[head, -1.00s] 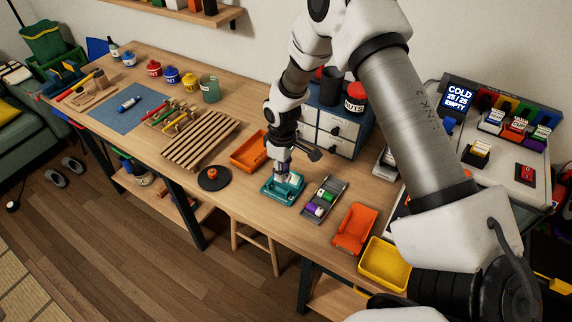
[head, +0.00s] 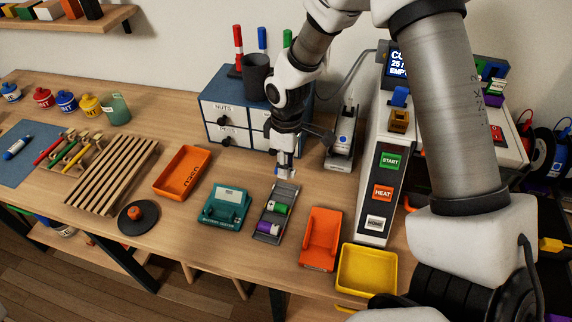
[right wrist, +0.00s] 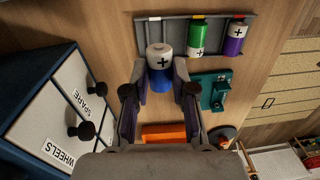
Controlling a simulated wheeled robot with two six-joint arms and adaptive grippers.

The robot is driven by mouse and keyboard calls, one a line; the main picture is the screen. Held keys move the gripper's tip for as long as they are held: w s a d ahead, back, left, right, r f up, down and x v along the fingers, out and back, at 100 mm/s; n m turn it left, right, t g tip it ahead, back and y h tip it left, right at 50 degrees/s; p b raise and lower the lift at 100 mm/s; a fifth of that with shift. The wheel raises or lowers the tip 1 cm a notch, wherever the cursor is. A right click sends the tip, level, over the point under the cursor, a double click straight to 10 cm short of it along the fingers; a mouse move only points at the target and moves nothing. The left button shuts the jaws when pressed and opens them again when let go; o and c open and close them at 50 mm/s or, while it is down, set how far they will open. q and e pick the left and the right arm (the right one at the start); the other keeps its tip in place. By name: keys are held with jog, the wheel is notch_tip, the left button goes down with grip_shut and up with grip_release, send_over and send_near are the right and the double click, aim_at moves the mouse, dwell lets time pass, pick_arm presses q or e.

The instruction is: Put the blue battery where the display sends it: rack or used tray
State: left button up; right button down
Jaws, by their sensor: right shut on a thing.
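My right gripper (head: 284,170) is shut on the blue battery (right wrist: 160,62), which has a white end with a plus mark. It holds the battery at the far end of the grey rack (head: 268,228); I cannot tell whether they touch. The rack holds a green battery (head: 277,209) and a purple battery (head: 268,227). The teal tester (head: 224,208) stands left of the rack with no battery visible in it; its small display is unreadable. An orange tray (head: 182,172) with lettering, probably the used tray, lies farther left and looks empty. My left gripper is out of view.
A blue drawer cabinet (head: 226,112) stands behind the gripper. An orange holder (head: 320,238), a yellow tray (head: 366,270) and a white button panel (head: 385,185) are to the right. A round black base (head: 137,217) and a slatted wooden rack (head: 112,175) are left.

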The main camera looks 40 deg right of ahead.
jog(key=shift+w+d, duration=0.15)
jog(key=shift+f+p, duration=0.1)
jog(key=shift+p, duration=0.3)
jog(key=shift+a+f+b, duration=0.25)
jog(key=shift+f+b, duration=0.35)
jog(key=shift+f, duration=0.3)
jog(key=shift+f+b, duration=0.35)
jog(key=shift+f, duration=0.45)
jog(key=shift+d+f, duration=0.1)
jog(key=shift+f, duration=0.25)
jog(key=shift+r, duration=0.15)
